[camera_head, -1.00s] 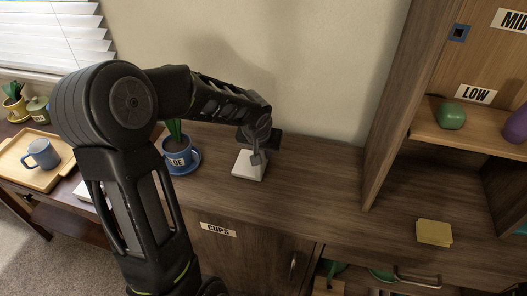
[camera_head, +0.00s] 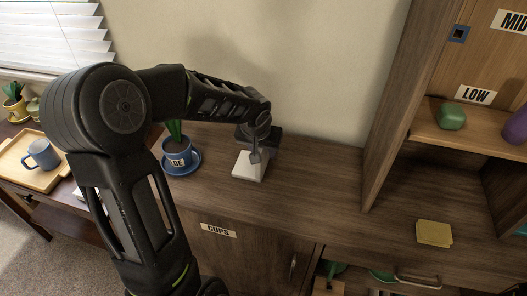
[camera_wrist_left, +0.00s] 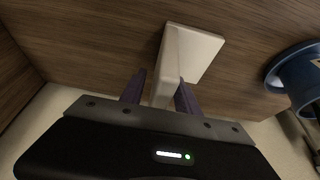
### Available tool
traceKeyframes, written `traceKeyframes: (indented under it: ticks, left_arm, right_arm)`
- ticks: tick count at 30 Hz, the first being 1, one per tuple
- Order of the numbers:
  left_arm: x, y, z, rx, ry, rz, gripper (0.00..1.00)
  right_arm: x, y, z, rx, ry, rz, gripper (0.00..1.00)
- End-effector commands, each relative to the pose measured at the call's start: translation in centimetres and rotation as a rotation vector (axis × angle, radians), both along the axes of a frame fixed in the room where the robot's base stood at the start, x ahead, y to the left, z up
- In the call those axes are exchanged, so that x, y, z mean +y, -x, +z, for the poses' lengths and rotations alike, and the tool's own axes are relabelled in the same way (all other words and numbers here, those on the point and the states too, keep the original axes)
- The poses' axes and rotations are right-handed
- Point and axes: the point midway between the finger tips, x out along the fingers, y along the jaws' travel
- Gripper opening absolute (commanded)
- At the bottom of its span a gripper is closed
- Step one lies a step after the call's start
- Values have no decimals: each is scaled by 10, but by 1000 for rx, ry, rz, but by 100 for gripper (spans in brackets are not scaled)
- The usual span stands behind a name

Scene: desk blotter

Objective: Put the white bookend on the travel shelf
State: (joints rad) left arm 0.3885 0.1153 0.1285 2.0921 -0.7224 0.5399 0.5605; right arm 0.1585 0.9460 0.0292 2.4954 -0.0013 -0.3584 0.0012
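The white bookend (camera_head: 249,166) stands on the wooden counter by the wall, just right of the blue plant pot. In the left wrist view the bookend (camera_wrist_left: 197,52) shows its pale base plate and an upright plate reaching toward my gripper. My left gripper (camera_head: 257,154) is over the bookend; in the wrist view its two dark fingers (camera_wrist_left: 160,94) stand either side of the upright plate. A small gap shows at the left finger, so it looks open around the plate. My right gripper is out of view. No shelf label reading travel is visible.
A potted plant on a blue saucer (camera_head: 188,168) is close left of the bookend. Shelves with a LOW label (camera_head: 476,94) hold a green object (camera_head: 451,116) and a purple one (camera_head: 517,125). Yellow notes (camera_head: 434,233) lie on the counter. Counter between bookend and shelf unit is clear.

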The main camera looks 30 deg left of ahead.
Motion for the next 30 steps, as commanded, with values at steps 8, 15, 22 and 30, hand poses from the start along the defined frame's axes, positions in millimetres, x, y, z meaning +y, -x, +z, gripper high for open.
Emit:
traceKeyframes:
  ticks: [8,15,22,30]
  left_arm:
    - [-7,20,55,-6,-2,1,38]
    - [-12,35,90,-2,-1,0,38]
    - [-14,38,97,1,0,-2,38]
    - [-14,38,97,0,0,-1,38]
  right_arm:
    - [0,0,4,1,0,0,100]
    - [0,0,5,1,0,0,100]
    - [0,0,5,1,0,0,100]
    - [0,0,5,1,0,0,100]
